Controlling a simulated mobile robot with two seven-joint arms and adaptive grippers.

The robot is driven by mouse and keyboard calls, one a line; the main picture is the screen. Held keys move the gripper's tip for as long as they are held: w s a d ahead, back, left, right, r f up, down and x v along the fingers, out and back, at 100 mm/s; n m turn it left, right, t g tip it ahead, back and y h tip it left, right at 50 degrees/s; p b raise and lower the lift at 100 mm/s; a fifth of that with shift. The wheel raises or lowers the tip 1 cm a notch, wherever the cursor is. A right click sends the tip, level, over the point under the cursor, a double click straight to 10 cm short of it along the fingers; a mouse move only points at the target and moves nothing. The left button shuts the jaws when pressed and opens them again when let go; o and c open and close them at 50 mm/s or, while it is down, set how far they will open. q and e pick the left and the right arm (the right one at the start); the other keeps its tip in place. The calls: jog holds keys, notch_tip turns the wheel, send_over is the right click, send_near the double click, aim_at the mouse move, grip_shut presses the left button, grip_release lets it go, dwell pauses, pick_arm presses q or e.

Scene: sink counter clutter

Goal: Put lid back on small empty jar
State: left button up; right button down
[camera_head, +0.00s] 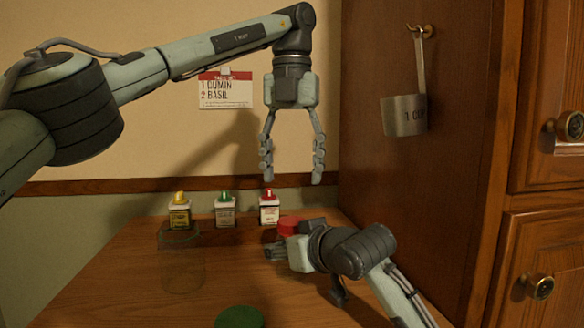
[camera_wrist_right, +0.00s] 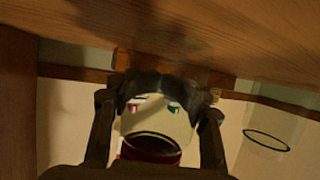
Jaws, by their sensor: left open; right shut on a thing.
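My left gripper (camera_head: 292,177) is open and empty, pointing down above the back of the counter. My right gripper (camera_head: 276,251) is low at the counter's right, shut on a small pale, see-through jar (camera_wrist_right: 152,120). The jar is between its fingers in the right wrist view, which looks upside down. A red lid (camera_head: 289,226) shows just above the right gripper, and as a red band (camera_wrist_right: 150,153) at the jar's rim end. I cannot tell whether the lid is seated. The jar's body is mostly hidden by the gripper in the head view.
A large clear jar (camera_head: 182,268) stands at left, with a green lid (camera_head: 240,317) lying in front. Yellow-, green- and red-topped spice containers (camera_head: 180,216) (camera_head: 225,215) (camera_head: 269,212) line the back. A cabinet (camera_head: 440,190) with a hanging measuring cup (camera_head: 400,116) bounds the right.

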aim_at(292, 221)
pick_arm(q)
jog(key=shift+f, duration=0.1)
jog(key=shift+f, duration=3.95)
jog(key=shift+c, duration=0.5)
jog(key=c, duration=1.1)
jog(key=o, duration=1.3)
jog(key=shift+o, duration=0.2)
jog(key=shift+r, duration=0.1)
notch_tip(292, 221, up, 12)
